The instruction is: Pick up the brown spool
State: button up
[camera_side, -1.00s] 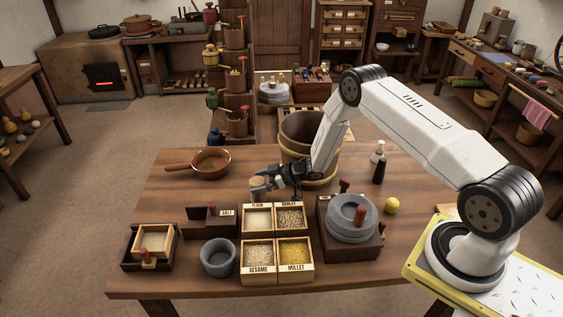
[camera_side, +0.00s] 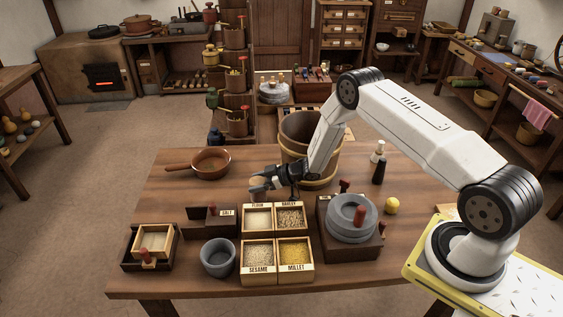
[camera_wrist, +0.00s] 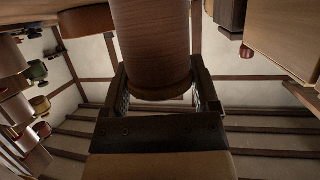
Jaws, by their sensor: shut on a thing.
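The brown spool (camera_wrist: 152,40) fills the top middle of the wrist view, a wood-coloured cylinder with a flared rim at its near end. My gripper (camera_wrist: 160,90) has one finger on each side of it, shut on the spool near that rim. In the side view my gripper (camera_side: 263,184) is over the table behind the flour box, and only a little of the spool (camera_side: 257,182) shows between the dark fingers. I cannot tell from these views whether the spool touches the tabletop.
Grain boxes (camera_side: 277,263) stand just in front of my gripper. The stone quern (camera_side: 352,217) is to the right and a wooden bucket (camera_side: 303,140) behind right. A brown pan (camera_side: 210,163) lies behind left, and a grey bowl (camera_side: 218,258) stands front left.

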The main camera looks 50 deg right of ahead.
jog(key=shift+r, duration=0.1)
jog(key=shift+r, duration=4.9)
